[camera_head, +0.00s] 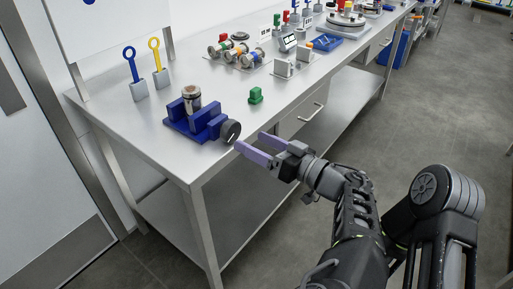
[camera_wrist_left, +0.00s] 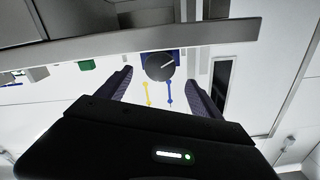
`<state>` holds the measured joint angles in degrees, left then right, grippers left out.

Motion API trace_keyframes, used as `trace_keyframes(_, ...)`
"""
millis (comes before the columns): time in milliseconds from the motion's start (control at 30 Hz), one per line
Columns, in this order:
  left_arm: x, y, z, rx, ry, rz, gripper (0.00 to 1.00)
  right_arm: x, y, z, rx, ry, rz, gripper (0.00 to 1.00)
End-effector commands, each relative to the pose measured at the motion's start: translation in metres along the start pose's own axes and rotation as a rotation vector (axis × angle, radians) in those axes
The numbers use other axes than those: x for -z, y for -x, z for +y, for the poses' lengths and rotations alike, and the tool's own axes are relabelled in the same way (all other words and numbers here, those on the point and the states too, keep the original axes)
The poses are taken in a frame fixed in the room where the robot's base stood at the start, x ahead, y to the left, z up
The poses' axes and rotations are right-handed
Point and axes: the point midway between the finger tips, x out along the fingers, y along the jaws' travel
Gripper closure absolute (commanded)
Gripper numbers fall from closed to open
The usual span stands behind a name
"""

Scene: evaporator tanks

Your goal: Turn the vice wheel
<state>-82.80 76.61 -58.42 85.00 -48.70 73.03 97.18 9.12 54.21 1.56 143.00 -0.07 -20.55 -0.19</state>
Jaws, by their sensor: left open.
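The blue vice (camera_head: 183,126) stands near the front left corner of the steel bench and holds a brownish cylinder (camera_head: 191,93) upright in its jaws. Its dark round wheel (camera_head: 230,131), with a white mark, faces the bench's front edge. My left gripper (camera_head: 250,141) is open and empty, its purple fingers pointing at the wheel from a short distance. In the left wrist view the wheel (camera_wrist_left: 160,66) lies between the two spread fingers (camera_wrist_left: 158,77), beyond their tips. They do not appear to touch it. My right gripper is not in view.
A small green block (camera_head: 255,96) stands right of the vice. Blue (camera_head: 131,66) and yellow (camera_head: 156,58) ring-handled tools stand behind it. The bench edge (camera_head: 262,128) runs close by the gripper.

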Motion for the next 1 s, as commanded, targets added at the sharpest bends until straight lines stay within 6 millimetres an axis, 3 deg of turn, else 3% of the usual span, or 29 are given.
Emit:
trace_keyframes(367,0.000,0.000,0.000,0.001,0.005,-0.001,0.24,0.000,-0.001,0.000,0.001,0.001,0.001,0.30)
trace_keyframes(700,-0.002,0.015,0.001,0.001,0.300,-0.004,0.24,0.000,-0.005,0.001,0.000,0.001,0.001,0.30)
trace_keyframes(1000,-0.001,0.016,0.000,0.001,0.314,0.000,0.24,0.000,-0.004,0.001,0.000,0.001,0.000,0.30)
